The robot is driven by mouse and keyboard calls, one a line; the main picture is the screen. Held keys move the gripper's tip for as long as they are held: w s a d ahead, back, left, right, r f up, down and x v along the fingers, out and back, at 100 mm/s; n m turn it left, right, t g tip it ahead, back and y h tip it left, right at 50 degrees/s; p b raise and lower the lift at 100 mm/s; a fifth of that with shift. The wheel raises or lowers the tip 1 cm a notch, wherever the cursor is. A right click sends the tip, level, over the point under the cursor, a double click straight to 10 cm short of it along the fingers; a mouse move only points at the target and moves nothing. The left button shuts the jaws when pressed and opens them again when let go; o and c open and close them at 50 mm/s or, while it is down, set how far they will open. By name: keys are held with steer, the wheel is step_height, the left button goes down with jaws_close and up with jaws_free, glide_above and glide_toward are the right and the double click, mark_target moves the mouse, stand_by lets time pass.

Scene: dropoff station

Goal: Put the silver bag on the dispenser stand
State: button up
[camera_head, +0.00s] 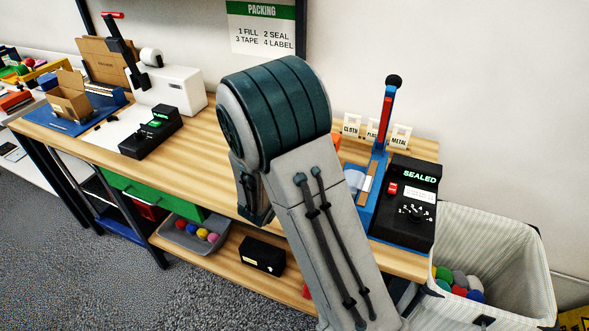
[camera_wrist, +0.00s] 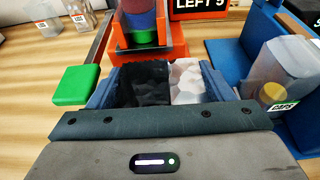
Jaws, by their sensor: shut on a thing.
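In the wrist view, my gripper (camera_wrist: 160,88) is shut on the silver bag (camera_wrist: 188,80), which shows as a pale, crinkled surface with a black part beside it between the blue fingers. Its lower part is hidden by the gripper body. A green pad (camera_wrist: 75,85) on a metal bar is to the left of the fingers. I cannot tell whether the bag touches the dispenser. In the head view, my arm hides the gripper and bag.
A clear pouch labelled CAPS (camera_wrist: 282,75) stands on a blue base at right. In the head view, the sealer (camera_head: 407,200) is at the table's right end, beside a striped bin (camera_head: 510,245). Label holders (camera_head: 375,131) stand behind. Wooden tabletop (camera_head: 205,135) is clear left of my arm.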

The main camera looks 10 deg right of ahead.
steer(key=shift+f, duration=0.1)
steer(key=o, duration=1)
